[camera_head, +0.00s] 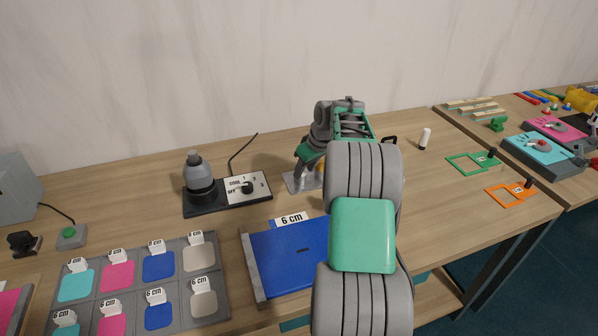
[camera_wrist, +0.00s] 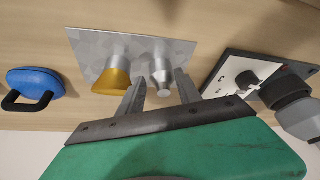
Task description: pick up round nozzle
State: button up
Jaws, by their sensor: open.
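A metal plate (camera_wrist: 90,48) lies on the wooden table and carries two nozzles. A silver nozzle (camera_wrist: 161,71) with a stepped, round body stands on it, and a yellow flared nozzle (camera_wrist: 113,78) stands beside it. The silver one looks like the round nozzle. My gripper (camera_wrist: 158,76) is open, with one finger on each side of the silver nozzle; contact cannot be told. In the head view the plate (camera_head: 292,183) shows at the back of the table, and my arm hides much of that spot.
A grey pump-like device with a switch panel (camera_head: 247,188) stands left of the plate. A blue object with a black handle (camera_wrist: 32,85) lies on the plate's other side. A blue pad (camera_head: 285,262) and a tray of colored squares (camera_head: 222,291) lie in front.

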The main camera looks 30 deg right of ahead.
jog(key=x, duration=0.3)
jog(key=shift+w+f, duration=0.1)
jog(key=shift+a, duration=0.1)
jog(key=shift+c, duration=0.4)
grip_shut()
